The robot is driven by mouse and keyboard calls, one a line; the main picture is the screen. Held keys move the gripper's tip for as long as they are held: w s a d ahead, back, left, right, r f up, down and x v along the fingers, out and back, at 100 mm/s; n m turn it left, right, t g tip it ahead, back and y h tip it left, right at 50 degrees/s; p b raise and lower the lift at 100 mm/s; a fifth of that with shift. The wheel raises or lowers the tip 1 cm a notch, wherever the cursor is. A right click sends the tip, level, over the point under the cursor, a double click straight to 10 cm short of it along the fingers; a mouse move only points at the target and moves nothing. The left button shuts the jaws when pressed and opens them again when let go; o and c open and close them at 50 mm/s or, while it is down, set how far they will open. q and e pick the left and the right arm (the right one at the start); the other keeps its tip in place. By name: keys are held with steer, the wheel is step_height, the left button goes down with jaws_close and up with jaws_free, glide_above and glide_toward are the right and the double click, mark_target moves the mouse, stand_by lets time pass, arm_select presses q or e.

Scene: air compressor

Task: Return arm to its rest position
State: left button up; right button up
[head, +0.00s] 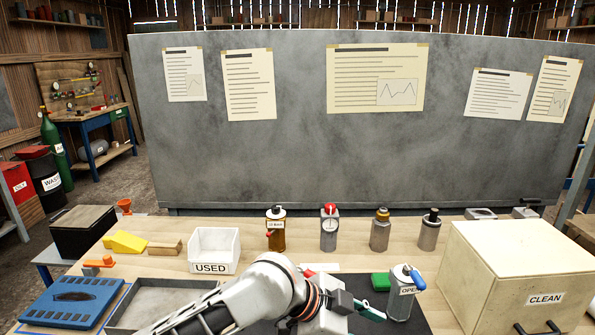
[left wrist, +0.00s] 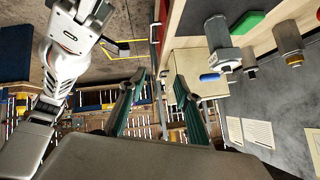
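My left arm (head: 265,290) reaches in from the bottom left of the head view, low over the table's front. My left gripper (head: 364,308) points right, with its teal fingers just left of a grey canister with a blue lever marked OPEN (head: 401,304). In the left wrist view the left gripper (left wrist: 160,82) has its two fingers apart with nothing between them. The blue-levered canister also shows there (left wrist: 217,32), off to the right of the fingers. White links of my right arm (left wrist: 75,40) show at the left of the wrist view; its gripper does not show.
A green block (head: 380,280) lies beside the levered canister. A large CLEAN box (head: 500,250) stands right; a grey tray (head: 120,318) lies left.

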arm_select(q)
steer(key=w+a+f+n+t+y, duration=0.1)
steer(key=a+f+n+t, duration=0.6)
steer(key=a+f+n, duration=0.65)
steer(key=s+a+f+n+t+y, duration=0.1)
steer(key=s+a+f+y, duration=0.2)
steer(key=s+a+f, duration=0.4)
steer(key=s+a+f+n+y, duration=0.1)
steer(key=s+a+f+y, duration=0.2)
steer(key=s+a+f, duration=0.4)
steer(key=a+f, duration=0.1)
steer(key=a, duration=0.6)
steer(key=shift+a+f+t, duration=0.25)
steer(key=shift+f+t, duration=0.05)
steer(key=shift+t, duration=0.1)
arm_select(e)
steer(key=s+d+f+m+h, duration=0.4)
steer(key=s+d+f+m, duration=0.2)
steer(key=m, duration=0.7)
steer(key=s+d+f+m+h, duration=0.4)
steer(key=s+d+f+m, duration=0.2)
steer(key=m, duration=0.8)
step_height(320, 180, down, 2)
steer(key=shift+s+d+m+g, duration=0.15)
steer(key=shift+d+m+g, duration=0.2)
steer(key=shift+d, duration=0.45)
